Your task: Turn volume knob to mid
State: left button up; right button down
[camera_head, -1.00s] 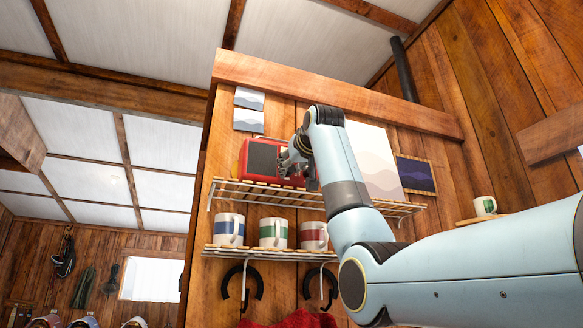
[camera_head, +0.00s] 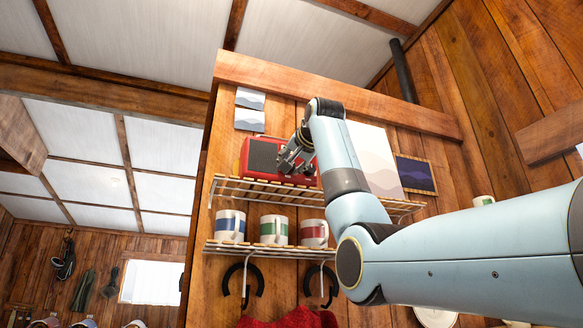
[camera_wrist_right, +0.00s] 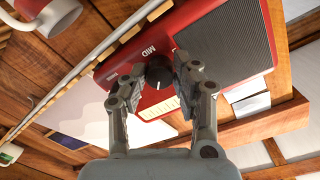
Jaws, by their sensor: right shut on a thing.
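A red radio (camera_head: 262,152) with a grey speaker grille stands on the upper wall shelf, and its front fills much of the right wrist view (camera_wrist_right: 185,22). Its dark round volume knob (camera_wrist_right: 158,73) sits on the red panel below the printed word MID in that view. My right gripper (camera_head: 287,163) is at the radio's front; in the wrist view its two fingers (camera_wrist_right: 155,82) are shut on the knob, one on each side. The fingers hide part of the knob, and I cannot tell exactly where its pointer stands. My left gripper is not in view.
The upper wire-and-slat shelf (camera_head: 228,189) carries the radio. A lower shelf (camera_head: 222,250) holds mugs with blue (camera_head: 231,226), green (camera_head: 273,229) and red (camera_head: 313,233) bands. Pictures hang on the wall behind, including a dark blue one (camera_head: 416,175).

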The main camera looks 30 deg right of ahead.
jog(key=m+y+b, duration=0.1)
jog(key=m+b, duration=0.2)
jog(key=m, duration=1)
jog(key=m+b, duration=0.4)
jog(key=m, duration=0.9)
jog(key=shift+d+f+t+y, duration=0.1)
jog(key=shift+t+y, duration=0.2)
jog(key=shift+y, duration=0.1)
jog(key=c, duration=1)
grip_release()
jog(key=shift+m, duration=0.3)
jog(key=shift+s, duration=0.1)
